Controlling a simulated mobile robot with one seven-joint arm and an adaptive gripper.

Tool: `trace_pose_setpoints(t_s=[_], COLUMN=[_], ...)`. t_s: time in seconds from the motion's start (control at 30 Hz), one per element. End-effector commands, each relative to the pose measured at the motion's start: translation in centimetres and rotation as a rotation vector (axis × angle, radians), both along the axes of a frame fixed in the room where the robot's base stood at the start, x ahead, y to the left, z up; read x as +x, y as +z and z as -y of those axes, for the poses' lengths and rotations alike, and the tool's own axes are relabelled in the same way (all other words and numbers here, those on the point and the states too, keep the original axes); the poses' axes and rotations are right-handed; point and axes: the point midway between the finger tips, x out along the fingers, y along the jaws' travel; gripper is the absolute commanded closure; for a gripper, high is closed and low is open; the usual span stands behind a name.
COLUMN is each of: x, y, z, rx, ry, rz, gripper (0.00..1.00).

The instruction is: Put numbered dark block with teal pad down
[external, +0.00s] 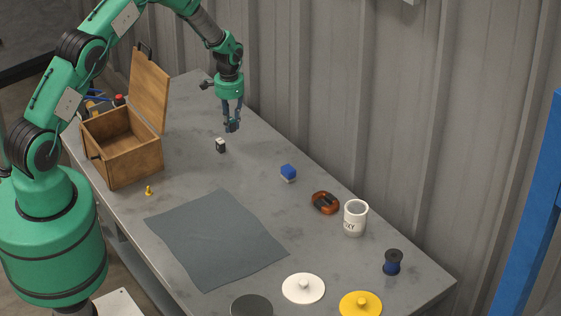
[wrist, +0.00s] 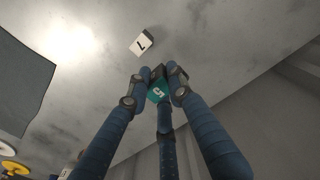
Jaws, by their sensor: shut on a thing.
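My gripper (external: 232,128) hangs over the far part of the table, its fingers closed. In the wrist view my gripper (wrist: 160,82) is shut on the dark block with the teal pad (wrist: 157,93), and the pad shows a number that looks like 5. The gap between the block and the table is hard to judge. A second dark block with a white pad marked 7 (wrist: 143,43) stands apart from the fingers. It also shows in the external view (external: 220,146), just left of and nearer than my gripper.
An open wooden box (external: 122,155) stands left, with a small brass piece (external: 149,190) before it. A blue block (external: 288,172), orange-brown object (external: 325,202), white mug (external: 355,220) and dark spool (external: 392,263) line the right. A grey mat (external: 215,240) lies in front.

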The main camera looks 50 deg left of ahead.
Motion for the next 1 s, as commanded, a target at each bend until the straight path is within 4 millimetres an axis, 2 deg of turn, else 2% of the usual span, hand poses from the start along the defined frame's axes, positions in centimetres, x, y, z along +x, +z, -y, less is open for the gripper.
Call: trace_pose_setpoints(t_s=[0.03, 0.2, 0.43, 0.63, 1.0], x=[-1.0, -4.4, -8.3, -9.8, -10.1], y=[0.0, -0.9, -1.7, -2.0, -2.1], z=[1.4, 5.4, 9.2, 10.6, 10.8], rx=[0.000, 0.001, 0.002, 0.003, 0.002], ry=[-0.001, 0.007, 0.015, 0.020, 0.021], rz=[-0.002, -0.002, 0.000, 0.002, 0.001], gripper=[1.00, 1.00, 1.00, 1.00, 1.00])
